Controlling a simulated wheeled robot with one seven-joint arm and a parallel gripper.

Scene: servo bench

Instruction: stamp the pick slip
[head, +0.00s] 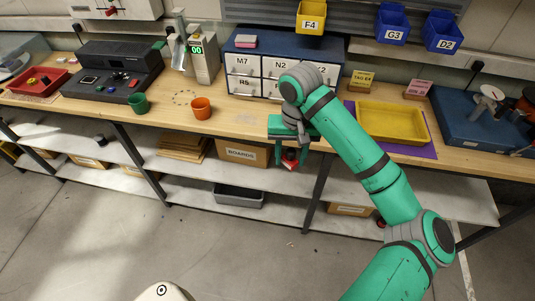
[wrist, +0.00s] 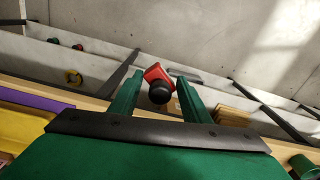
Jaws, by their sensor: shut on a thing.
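My gripper (head: 290,164) points downward at the bench's front edge, in front of the drawer cabinet. It is shut on a red stamp (head: 290,157) with a round black knob. In the wrist view the stamp (wrist: 155,75) sits between the two green fingers, its black knob toward the camera and its red body tilted. Its stamping face is hidden. I cannot make out the pick slip for certain in either view. My arm covers part of the bench beside the yellow tray.
The wooden bench (head: 228,112) has free room left of my gripper. An orange cup (head: 201,108) and a green cup (head: 138,103) stand there. A yellow tray (head: 392,123) lies on a purple mat (head: 420,152) to the right. The drawer cabinet (head: 242,83) stands behind.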

